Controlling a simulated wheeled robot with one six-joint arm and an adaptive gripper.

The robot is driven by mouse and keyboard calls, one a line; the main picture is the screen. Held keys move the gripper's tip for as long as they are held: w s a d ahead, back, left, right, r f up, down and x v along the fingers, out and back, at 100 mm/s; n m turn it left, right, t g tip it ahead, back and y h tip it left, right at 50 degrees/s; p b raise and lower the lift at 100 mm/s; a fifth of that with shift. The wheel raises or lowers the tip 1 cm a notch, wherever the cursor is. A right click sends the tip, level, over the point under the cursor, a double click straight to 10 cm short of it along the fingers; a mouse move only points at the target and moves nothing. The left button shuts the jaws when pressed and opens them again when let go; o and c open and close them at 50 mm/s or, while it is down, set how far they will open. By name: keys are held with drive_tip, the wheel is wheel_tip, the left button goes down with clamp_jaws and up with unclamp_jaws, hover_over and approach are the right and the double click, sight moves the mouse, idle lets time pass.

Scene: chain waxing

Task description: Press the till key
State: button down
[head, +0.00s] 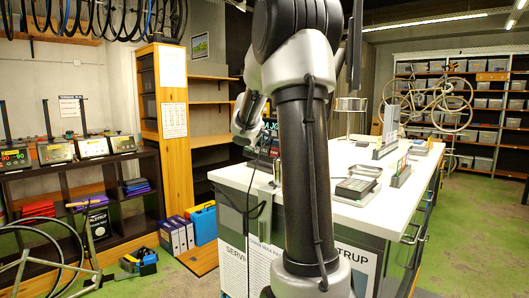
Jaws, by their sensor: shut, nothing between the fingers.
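The till (270,128) appears to be the dark unit with a lit display on the far left end of the white counter. It is partly hidden behind my upright arm, and its keys cannot be made out. My wrist links come down from behind the arm, close to the till in the picture. The fingers of my gripper cannot be made out; my arm or the till may hide them. Whether anything touches a till key cannot be seen.
The white counter (330,212) holds a grey keypad-like device (355,188), a shallow tray (366,171) and upright display cards (401,170). A cable hangs over its left edge. Shelves (70,185) stand left. Green floor (480,225) is open at right.

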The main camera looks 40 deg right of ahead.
drive_tip(key=shift+d, duration=0.1)
drive_tip(key=shift+d+f, duration=0.1)
drive_tip(key=shift+d, duration=0.2)
drive_tip(key=shift+d+f, duration=0.15)
drive_tip(key=shift+d, duration=0.25)
idle(0.6)
drive_tip(key=shift+a, duration=0.15)
drive_tip(key=shift+a+r, duration=0.25)
drive_tip(key=shift+a, duration=0.4)
drive_tip(key=a, duration=0.2)
drive_tip(key=a+r, duration=0.1)
drive_tip(key=a, duration=0.1)
drive_tip(key=shift+a+r, duration=0.2)
drive_tip(key=shift+a, duration=0.2)
drive_tip(key=shift+s, duration=0.1)
idle(0.8)
